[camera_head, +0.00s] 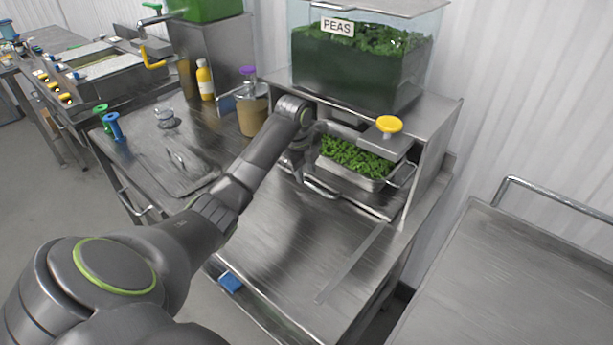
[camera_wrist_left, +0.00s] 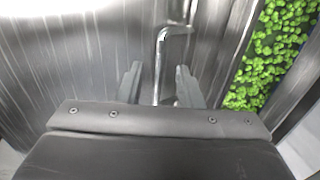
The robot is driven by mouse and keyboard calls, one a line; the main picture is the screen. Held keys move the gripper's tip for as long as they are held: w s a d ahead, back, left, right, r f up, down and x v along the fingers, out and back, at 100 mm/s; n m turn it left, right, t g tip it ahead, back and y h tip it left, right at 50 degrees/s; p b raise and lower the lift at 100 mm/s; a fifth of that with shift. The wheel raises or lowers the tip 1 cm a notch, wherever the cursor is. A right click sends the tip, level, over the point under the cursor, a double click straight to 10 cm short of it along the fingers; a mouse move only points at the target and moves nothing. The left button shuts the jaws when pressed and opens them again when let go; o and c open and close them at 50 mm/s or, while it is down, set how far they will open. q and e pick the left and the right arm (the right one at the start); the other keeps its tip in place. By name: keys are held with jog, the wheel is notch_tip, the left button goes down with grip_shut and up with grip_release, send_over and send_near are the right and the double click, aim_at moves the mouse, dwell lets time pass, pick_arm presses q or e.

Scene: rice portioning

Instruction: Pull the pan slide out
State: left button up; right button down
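The pan slide sits under the pea dispenser, with a metal bar handle (camera_head: 322,189) along its front. The steel pan (camera_head: 372,184) on it holds green peas (camera_head: 352,157), which also show at the right of the left wrist view (camera_wrist_left: 268,55). My left gripper (camera_head: 298,176) reaches down at the left end of the handle. In the left wrist view its two fingers (camera_wrist_left: 160,88) are apart, with a thin metal bar (camera_wrist_left: 161,62) between them and gaps on both sides. My right gripper is not in view.
A clear bin labelled PEAS (camera_head: 358,65) stands on the steel housing above the pan. A yellow knob (camera_head: 389,124) sticks out over the pan. The steel counter (camera_head: 300,245) in front is mostly bare. A brown container (camera_head: 252,115) and a yellow bottle (camera_head: 205,80) stand to the left.

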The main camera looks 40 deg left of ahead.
aim_at(307, 184)
pick_arm(q)
jog(key=shift+w+f, duration=0.15)
jog(key=shift+f, duration=0.7)
jog(key=shift+w+f, duration=0.15)
jog(key=shift+f, duration=0.65)
grip_shut()
